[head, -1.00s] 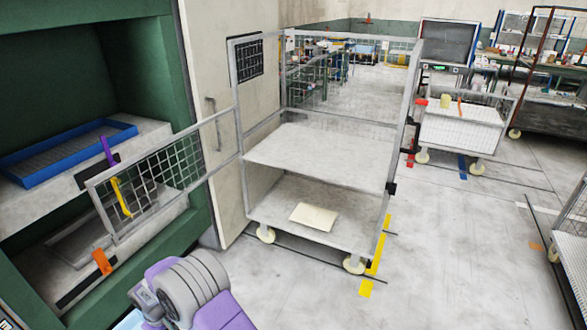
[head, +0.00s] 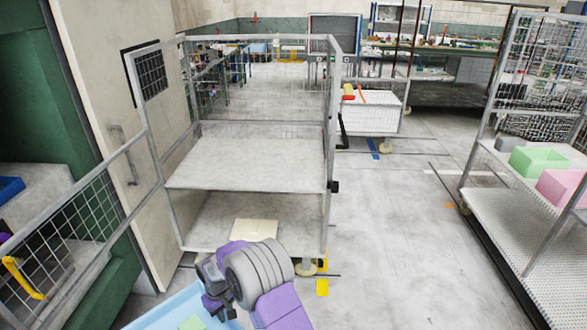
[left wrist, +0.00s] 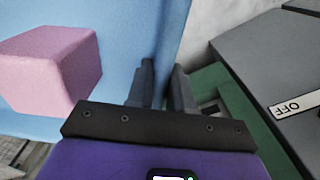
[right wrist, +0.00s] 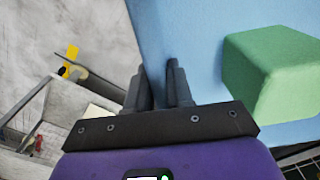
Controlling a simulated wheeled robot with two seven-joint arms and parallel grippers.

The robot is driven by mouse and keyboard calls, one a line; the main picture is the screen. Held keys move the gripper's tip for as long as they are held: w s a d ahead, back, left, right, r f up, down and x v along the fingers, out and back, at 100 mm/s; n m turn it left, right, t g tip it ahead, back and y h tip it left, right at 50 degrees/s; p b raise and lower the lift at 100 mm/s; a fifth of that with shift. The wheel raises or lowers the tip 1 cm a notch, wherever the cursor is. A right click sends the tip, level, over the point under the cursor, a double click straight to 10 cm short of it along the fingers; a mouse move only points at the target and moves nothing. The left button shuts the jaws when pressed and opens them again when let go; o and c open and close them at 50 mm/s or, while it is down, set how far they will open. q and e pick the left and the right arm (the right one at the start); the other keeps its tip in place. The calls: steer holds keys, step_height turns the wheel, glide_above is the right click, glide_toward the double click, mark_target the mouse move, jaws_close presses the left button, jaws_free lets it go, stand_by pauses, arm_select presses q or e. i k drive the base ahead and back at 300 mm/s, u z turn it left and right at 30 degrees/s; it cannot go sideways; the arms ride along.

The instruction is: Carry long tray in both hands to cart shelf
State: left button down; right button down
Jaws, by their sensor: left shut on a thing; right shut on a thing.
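The long tray (head: 165,318) is light blue, and only one end shows at the bottom of the head view. It holds a pink block (left wrist: 50,65) near its left-hand end and a green block (right wrist: 270,70) near its right-hand end. My right gripper (head: 222,312) is shut on the tray's rim; its fingers also show in the right wrist view (right wrist: 160,85). My left gripper (left wrist: 163,85) is shut on the rim at the other end and is out of the head view. A cart with a bare upper shelf (head: 250,165) stands ahead, beyond the tray.
A cream slab (head: 255,229) lies on the cart's lower shelf (head: 205,222). Clear floor (head: 410,240) lies between cart and rack.

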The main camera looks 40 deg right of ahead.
mark_target(248, 171)
steer(key=z, duration=0.5)
steer(key=i, duration=1.25)
steer(key=z, duration=0.6)
steer(key=i, duration=1.2)
steer(key=z, duration=0.35)
steer(key=i, duration=0.9)
steer(key=z, duration=0.15)
